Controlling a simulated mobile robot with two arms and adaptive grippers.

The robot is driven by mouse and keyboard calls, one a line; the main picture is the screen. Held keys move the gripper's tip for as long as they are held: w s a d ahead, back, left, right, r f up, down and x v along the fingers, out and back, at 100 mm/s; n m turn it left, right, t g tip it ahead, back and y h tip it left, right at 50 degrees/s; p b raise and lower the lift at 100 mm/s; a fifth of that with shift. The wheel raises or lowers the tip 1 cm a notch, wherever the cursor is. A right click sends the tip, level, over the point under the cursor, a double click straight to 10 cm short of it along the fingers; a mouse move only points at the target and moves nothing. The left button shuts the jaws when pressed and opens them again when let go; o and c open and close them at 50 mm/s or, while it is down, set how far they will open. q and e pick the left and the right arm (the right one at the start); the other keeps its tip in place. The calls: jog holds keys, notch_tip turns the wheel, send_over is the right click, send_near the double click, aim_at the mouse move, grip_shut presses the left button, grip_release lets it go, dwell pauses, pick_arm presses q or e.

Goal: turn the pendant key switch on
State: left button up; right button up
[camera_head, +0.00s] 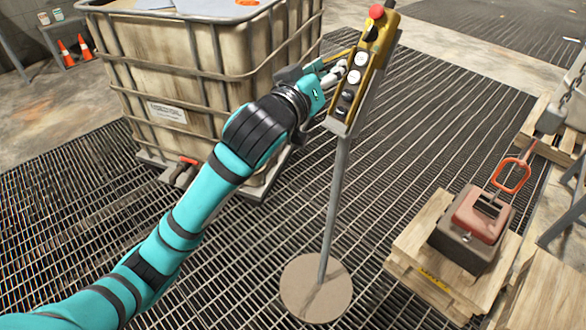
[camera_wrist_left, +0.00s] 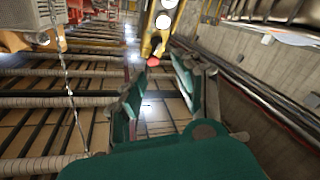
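The pendant (camera_head: 358,70) is a narrow yellow box on a grey pole with a round base. Its face carries a red mushroom button (camera_head: 376,11), a dark switch-like part (camera_head: 371,33) below that, two white buttons and black ones lower down. Which part is the key is too small to tell. My left gripper (camera_head: 340,70) is at the pendant's left side by the white buttons; contact cannot be told. In the left wrist view its two fingers (camera_wrist_left: 160,75) are apart with nothing visible between them; the pendant (camera_wrist_left: 160,30) shows beyond the fingertips. My right gripper is not in view.
A dirty caged tank (camera_head: 190,70) stands behind my left arm. A red and grey block with an orange handle (camera_head: 475,225) sits on wooden pallets (camera_head: 430,255) at the right. The pole's round base (camera_head: 316,288) rests on floor grating. Orange cones (camera_head: 66,54) stand far left.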

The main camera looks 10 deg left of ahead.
pick_arm(q)
jog(key=w+a+f+g+y+b, duration=0.1)
jog(key=w+a+f, duration=0.1)
jog(key=f, duration=0.8)
jog(key=w+a+f+g+y+b, duration=0.1)
jog(key=w+f, duration=0.1)
jog(key=f, duration=0.7)
jog(key=w+a+f+g+y, duration=0.1)
jog(key=w+a+f, duration=0.1)
jog(key=f, duration=0.8)
jog(key=shift+w+a+f+y+b, duration=0.3)
jog(key=shift+w+a+b, duration=0.05)
jog(key=shift+w+b, duration=0.05)
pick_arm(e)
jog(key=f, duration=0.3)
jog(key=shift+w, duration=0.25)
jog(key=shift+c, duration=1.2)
pick_arm(q)
jog(key=shift+f, duration=0.1)
